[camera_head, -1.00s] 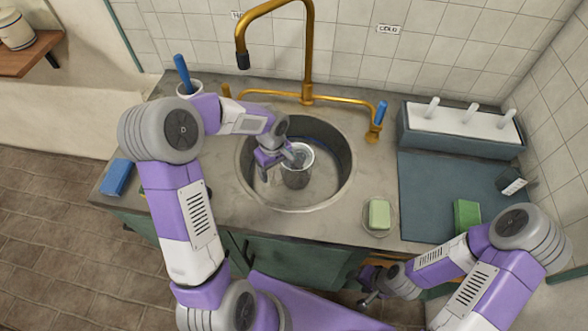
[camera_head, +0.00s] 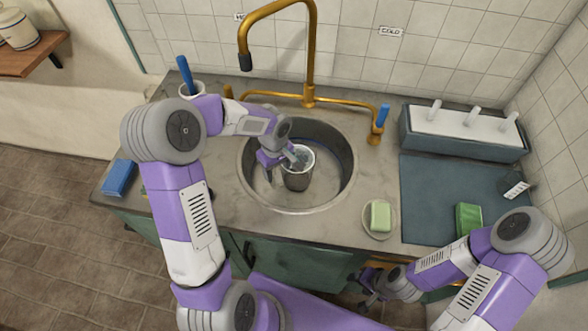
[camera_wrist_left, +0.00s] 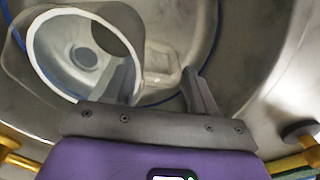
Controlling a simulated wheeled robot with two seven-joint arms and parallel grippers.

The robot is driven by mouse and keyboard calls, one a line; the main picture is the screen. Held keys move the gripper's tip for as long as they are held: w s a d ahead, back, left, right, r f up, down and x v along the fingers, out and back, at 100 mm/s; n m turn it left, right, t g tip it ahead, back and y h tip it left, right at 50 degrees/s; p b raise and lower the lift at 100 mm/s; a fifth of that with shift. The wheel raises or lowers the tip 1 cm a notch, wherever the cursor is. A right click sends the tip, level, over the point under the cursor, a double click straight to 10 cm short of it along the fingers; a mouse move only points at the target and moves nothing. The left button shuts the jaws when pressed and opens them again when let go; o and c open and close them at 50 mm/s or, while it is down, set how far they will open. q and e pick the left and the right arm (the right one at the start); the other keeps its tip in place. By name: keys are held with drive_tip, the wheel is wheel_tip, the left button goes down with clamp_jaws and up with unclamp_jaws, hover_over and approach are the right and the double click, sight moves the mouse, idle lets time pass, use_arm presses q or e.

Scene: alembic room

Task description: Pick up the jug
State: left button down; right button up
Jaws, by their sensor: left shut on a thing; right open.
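The jug (camera_head: 297,180) is a dark grey vessel with a pale rim, upright in the round sink basin. In the left wrist view, the jug's open mouth (camera_wrist_left: 80,52) shows at the upper left, and a clear handle-like part (camera_wrist_left: 160,68) lies between the fingers. I cannot tell whether the jug's base touches the basin floor. My right gripper (camera_head: 368,298) is open and empty, low in front of the cabinet.
The sink basin's rim (camera_head: 247,190) surrounds the jug. A brass tap (camera_head: 311,55) arches behind it. Soap (camera_head: 380,214) on a dish, a green sponge (camera_head: 468,218) and a rack (camera_head: 462,130) are at the right. A blue block (camera_head: 119,178) lies at the left.

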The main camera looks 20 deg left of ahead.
use_arm(q)
drive_tip(key=shift+r, duration=0.2)
drive_tip(key=shift+w+r+p, duration=0.1)
drive_tip(key=shift+r+p, duration=1.2)
drive_tip(key=shift+r, duration=3.6)
drive_tip(key=g+y+p, duration=0.1)
drive_tip(key=p, duration=0.1)
drive_tip(key=g+y+p, duration=0.1)
drive_tip(key=g+p, duration=0.1)
drive_tip(key=p, duration=0.1)
drive_tip(key=g+p, duration=0.1)
drive_tip(key=p, duration=0.1)
drive_tip(key=shift+r+y, duration=0.25)
drive_tip(key=shift+y, duration=0.15)
